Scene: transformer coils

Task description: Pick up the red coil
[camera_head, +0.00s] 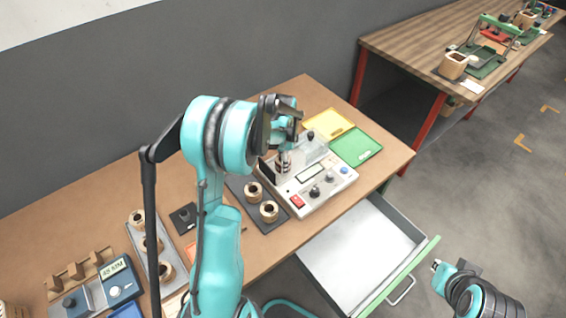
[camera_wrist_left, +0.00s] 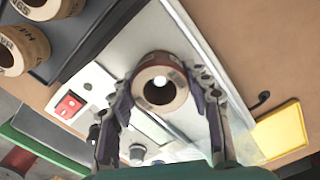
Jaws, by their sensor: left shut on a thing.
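In the left wrist view, a ring-shaped coil with a reddish-brown outer side and a pale rim (camera_wrist_left: 160,99) sits between the two fingers of my left gripper (camera_wrist_left: 165,103). The gripper is shut on it. A bright round spot shows through its hole. In the head view my left gripper (camera_head: 284,150) is over the white tester (camera_head: 316,188), and the coil is mostly hidden by the gripper. In the head view my right gripper (camera_head: 437,266) is at the lower right, beyond the open drawer, away from the coils; its fingers are too small to read.
Two coils (camera_head: 268,211) stand on a dark tray left of the tester. More coils (camera_head: 137,219) stand on a grey tray farther left. Yellow (camera_head: 328,123) and green (camera_head: 356,147) trays lie behind the tester. An open drawer (camera_head: 362,250) juts out in front.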

